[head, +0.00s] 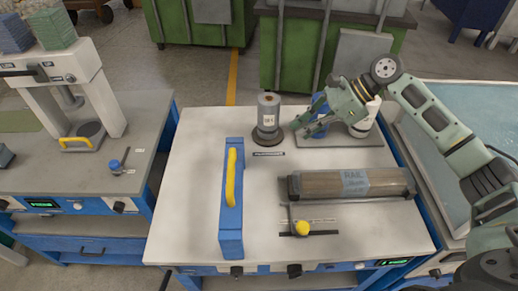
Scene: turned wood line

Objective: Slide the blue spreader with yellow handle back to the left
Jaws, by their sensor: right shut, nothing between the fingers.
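The blue spreader (232,225) stands as a long upright bar on the white worktable (185,190), left of its middle. It runs from front to back. Its yellow handle (231,178) is fixed along its face. My right gripper (299,132) is at the back of the table, to the right of the spreader and well apart from it. Its fingers are shut and empty, close beside a grey cylinder (268,113) on a dark round base. My left gripper is not in view.
A blue and white object (365,120) stands at the back right. The tabletop left of the spreader is clear. A press (68,75) stands on the left bench.

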